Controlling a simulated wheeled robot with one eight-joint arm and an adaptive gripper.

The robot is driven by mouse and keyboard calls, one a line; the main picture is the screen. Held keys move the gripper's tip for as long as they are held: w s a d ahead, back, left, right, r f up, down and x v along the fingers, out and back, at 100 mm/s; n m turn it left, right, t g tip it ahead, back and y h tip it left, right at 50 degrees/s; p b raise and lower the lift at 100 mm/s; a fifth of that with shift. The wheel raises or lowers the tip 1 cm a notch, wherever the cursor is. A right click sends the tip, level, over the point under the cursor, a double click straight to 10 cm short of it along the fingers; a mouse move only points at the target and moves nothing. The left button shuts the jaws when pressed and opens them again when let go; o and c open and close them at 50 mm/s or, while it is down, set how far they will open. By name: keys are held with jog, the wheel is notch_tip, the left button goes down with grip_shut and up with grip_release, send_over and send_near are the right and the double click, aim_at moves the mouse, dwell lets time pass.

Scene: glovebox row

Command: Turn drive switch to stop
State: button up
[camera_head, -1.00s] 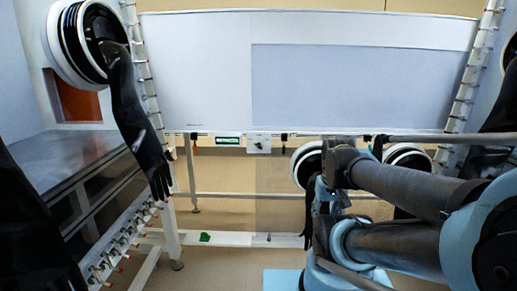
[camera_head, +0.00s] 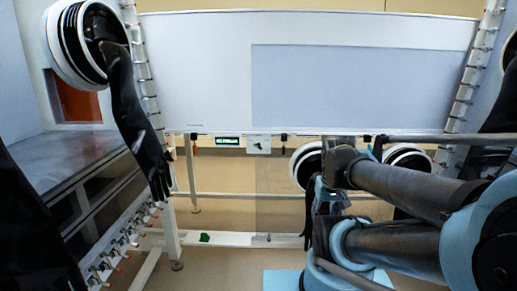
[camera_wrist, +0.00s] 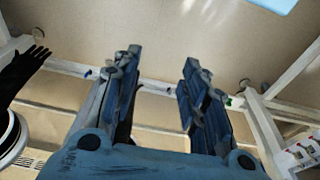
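A small white switch plate (camera_head: 258,143) hangs under the lower edge of the large white panel in the head view. A small dark knob (camera_head: 260,146) sits on it; its lettering is too small to read. Left of it is a small dark display (camera_head: 228,141) with pale green text. My gripper (camera_wrist: 158,85) is open and empty in the wrist view, its two blue fingers apart and the floor beyond them. In the head view the arm is at the right, apart from the switch plate, and the fingertips are not clearly seen. The switch is not visible in the wrist view.
A black glove (camera_head: 140,115) hangs from a round port at the left. A steel bench (camera_head: 70,155) with valves below stands there. White port rings (camera_head: 306,165) lie beside my arm. A low white rail (camera_head: 230,239) carries a green piece (camera_head: 204,238). Floor before the plate is open.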

jog(key=c, duration=0.3)
jog(key=shift+w+a+r, duration=0.15)
jog(key=shift+r, duration=0.3)
jog(key=shift+w+a+r, duration=0.15)
jog(key=shift+r, duration=0.3)
grip_shut()
notch_tip(320, 180, up, 15)
jog(key=m+t+y, duration=0.3)
jog(key=t+y, duration=0.2)
jog(key=t, duration=0.2)
send_over(258, 147)
jog(key=s+d, duration=0.6)
jog(key=d, duration=0.3)
jog(key=x, duration=0.8)
jog(key=shift+w+f, duration=0.1)
jog(key=shift+w, duration=0.25)
jog(key=shift+a+f, duration=0.35)
jog(key=shift+f, duration=0.2)
jog(key=shift+a+f, duration=0.35)
jog(key=shift+f, duration=0.15)
jog(key=shift+a+f, duration=0.4)
jog(key=shift+f, duration=0.35)
